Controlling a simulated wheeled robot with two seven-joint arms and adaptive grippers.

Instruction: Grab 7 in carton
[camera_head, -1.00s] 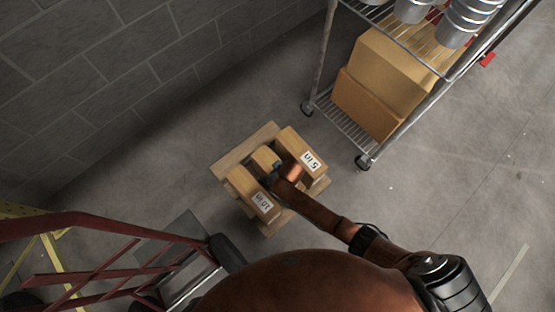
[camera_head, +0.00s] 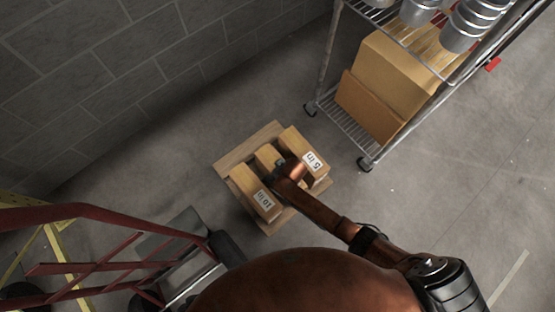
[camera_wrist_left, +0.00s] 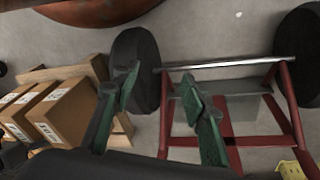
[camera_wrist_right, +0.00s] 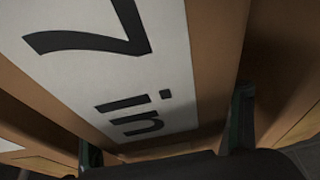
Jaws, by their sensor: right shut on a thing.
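I cannot tell whether the carton is clear of the pallet. My left gripper (camera_wrist_left: 160,95) is open and empty in the left wrist view, in front of a red-framed cart. It does not show in the head view.
The 10 in carton (camera_head: 252,190) and the 5 in carton (camera_head: 307,153) flank the held carton closely. The pallet (camera_head: 231,160) lies on open concrete floor. A wire shelf rack (camera_head: 350,125) stands at upper right; a red cart (camera_head: 110,212) is at lower left.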

